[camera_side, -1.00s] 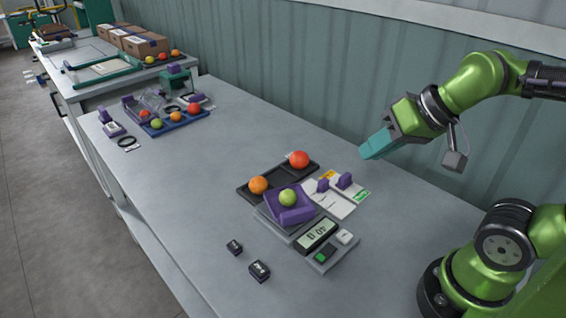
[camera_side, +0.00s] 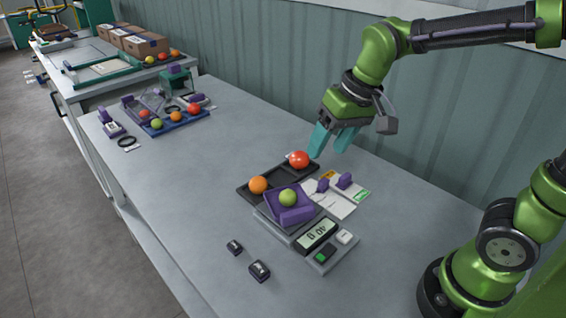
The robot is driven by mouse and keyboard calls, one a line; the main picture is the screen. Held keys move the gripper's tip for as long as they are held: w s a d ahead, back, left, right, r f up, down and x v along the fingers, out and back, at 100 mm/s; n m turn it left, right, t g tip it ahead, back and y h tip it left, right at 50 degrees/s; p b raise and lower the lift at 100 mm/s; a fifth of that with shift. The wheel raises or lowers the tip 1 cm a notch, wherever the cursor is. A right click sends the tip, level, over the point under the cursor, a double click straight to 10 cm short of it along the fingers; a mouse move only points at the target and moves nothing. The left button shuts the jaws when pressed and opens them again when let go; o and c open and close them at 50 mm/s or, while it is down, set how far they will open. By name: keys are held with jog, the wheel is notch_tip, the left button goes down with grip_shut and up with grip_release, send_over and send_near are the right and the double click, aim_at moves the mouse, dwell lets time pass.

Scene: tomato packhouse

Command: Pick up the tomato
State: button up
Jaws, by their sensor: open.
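A red tomato (camera_side: 299,159) sits at the far right end of a black tray (camera_side: 270,192). An orange tomato (camera_side: 258,185) sits at the tray's left end. A green tomato (camera_side: 287,198) rests in a purple cradle (camera_side: 291,213) on the scale. My gripper (camera_side: 331,150) is open, with its two teal fingers pointing down. It is just right of the red tomato and a little above the table, and appears empty. I cannot tell whether the left finger touches the red tomato.
The scale's display (camera_side: 316,235) faces the front. Labels with purple clips (camera_side: 345,181) lie right of the tray. Two small black blocks (camera_side: 260,271) lie at the front. A blue tray (camera_side: 180,124) with several tomatoes stands at the far left. The table between is clear.

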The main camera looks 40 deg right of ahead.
jog(key=w+a+f+n+g+h, duration=0.1)
jog(key=w+a+f+g, duration=0.15)
jog(key=w, duration=0.45)
send_over(289, 192)
jog(key=shift+g+h, duration=0.4)
jog(key=shift+g, duration=0.05)
jog(key=f, duration=0.9)
jog(key=shift+a+f, duration=0.25)
jog(key=shift+d+f, duration=0.15)
jog(key=shift+f, duration=2.6)
